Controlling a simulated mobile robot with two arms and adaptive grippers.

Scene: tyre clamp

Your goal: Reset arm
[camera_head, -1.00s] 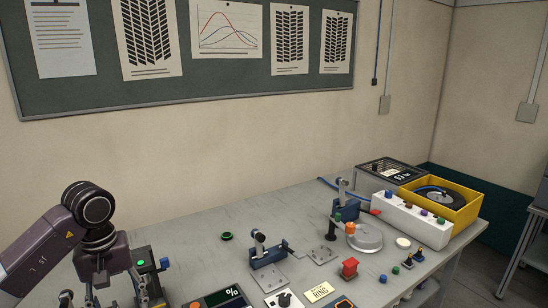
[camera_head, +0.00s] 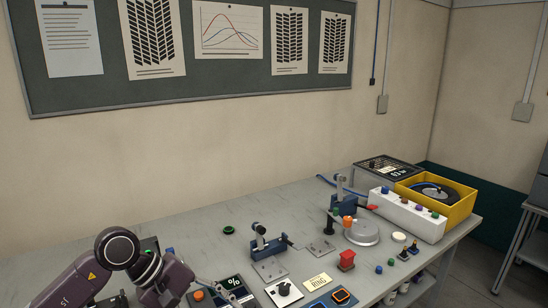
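My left gripper (camera_head: 217,292) is at the lower left of the head view, its arm reaching in from the left edge. It tilts to the right, over the front-left of the bench beside the panel with the "%" display (camera_head: 234,283). Its fingers are small and partly cut off at the bottom edge, so whether they are open is unclear. My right gripper is not in view. Two blue clamps stand on the bench, one near the middle (camera_head: 268,248) and one farther back (camera_head: 345,198). A black round tyre-like part (camera_head: 437,191) lies in a yellow crate (camera_head: 459,213).
A white box with coloured knobs (camera_head: 408,216) stands before the crate. A round grey disc (camera_head: 361,233), a red block (camera_head: 346,261), a knob panel (camera_head: 284,292) and a "RING" card (camera_head: 318,281) are on the bench (camera_head: 195,232). Its back-left surface is mostly clear.

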